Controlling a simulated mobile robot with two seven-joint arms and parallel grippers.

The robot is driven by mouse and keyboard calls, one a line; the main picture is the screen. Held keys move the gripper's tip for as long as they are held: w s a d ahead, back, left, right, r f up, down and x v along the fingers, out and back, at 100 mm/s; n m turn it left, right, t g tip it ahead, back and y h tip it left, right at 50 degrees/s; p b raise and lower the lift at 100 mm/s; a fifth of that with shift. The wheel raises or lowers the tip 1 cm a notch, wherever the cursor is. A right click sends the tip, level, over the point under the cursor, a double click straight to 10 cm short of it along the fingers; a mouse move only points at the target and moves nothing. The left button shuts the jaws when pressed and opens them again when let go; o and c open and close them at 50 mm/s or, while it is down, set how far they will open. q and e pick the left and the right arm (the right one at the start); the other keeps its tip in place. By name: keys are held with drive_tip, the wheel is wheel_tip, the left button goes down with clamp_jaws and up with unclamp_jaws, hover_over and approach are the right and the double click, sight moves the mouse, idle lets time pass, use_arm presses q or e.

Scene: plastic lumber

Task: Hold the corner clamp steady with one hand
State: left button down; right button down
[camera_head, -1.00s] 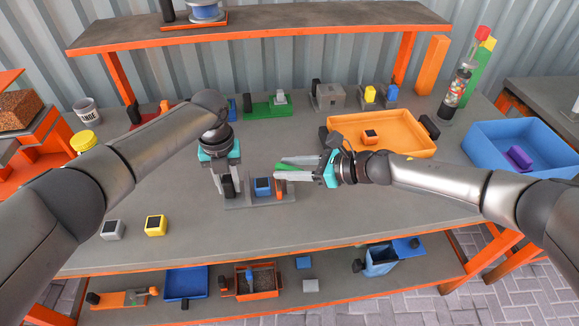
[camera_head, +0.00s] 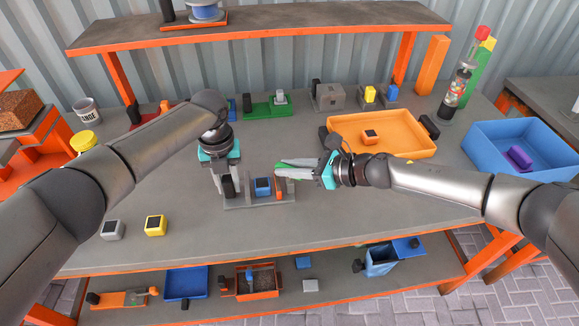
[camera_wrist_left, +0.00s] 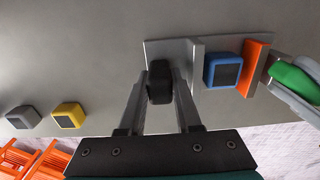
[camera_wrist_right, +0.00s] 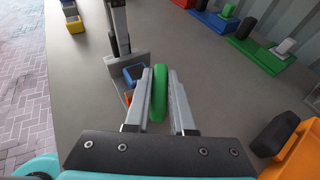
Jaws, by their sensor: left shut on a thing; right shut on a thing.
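The corner clamp is a grey fixture (camera_head: 287,195) on the bench in the middle of the head view. It has a black knob (camera_wrist_left: 159,82), a blue block (camera_head: 263,186) with a dark face, and an upright orange plate (camera_wrist_left: 252,68) beside the block. My left gripper (camera_head: 229,188) points down and is shut on the black knob. My right gripper (camera_head: 281,171) reaches in from the right and is shut on a long rounded green piece (camera_wrist_right: 158,92). The green piece is close to the orange plate; whether they touch is unclear.
A grey block (camera_head: 112,230) and a yellow block (camera_head: 155,225) sit at the front left. An orange tray (camera_head: 410,145) stands right of the clamp, with a blue bin (camera_head: 490,155) further right. Several fixtures line the back.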

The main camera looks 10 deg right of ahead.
drive_tip(key=m+t+h, duration=0.4)
drive_tip(key=m, duration=0.1)
drive_tip(key=shift+s+a, duration=0.1)
drive_tip(key=m+t+h, duration=0.1)
drive_tip(key=m+h, duration=0.2)
drive_tip(key=m+t+h, duration=0.1)
drive_tip(key=m+h, duration=0.2)
drive_tip(key=shift+a+f+h, duration=0.1)
drive_tip(key=shift+f+h, duration=0.05)
drive_tip(key=shift+h, duration=0.15)
drive_tip(key=m+h, duration=0.4)
drive_tip(key=h, duration=0.1)
drive_tip(key=shift+m+g+h, duration=0.3)
drive_tip(key=shift+m, duration=0.1)
drive_tip(key=m+g+h, duration=0.2)
drive_tip(key=m+h, duration=0.1)
drive_tip(key=m+g+h, duration=0.1)
drive_tip(key=m+h, duration=0.1)
drive_tip(key=shift+d, duration=0.25)
drive_tip(key=shift+m+g, duration=0.3)
drive_tip(key=shift+g, duration=0.1)
drive_tip(key=c, duration=0.8)
unclamp_jaws()
drive_tip(key=shift+o, duration=0.2)
drive_tip(key=shift+r, duration=0.2)
wheel_tip(320, 180, up, 10)
drive_tip(key=shift+f, duration=0.1)
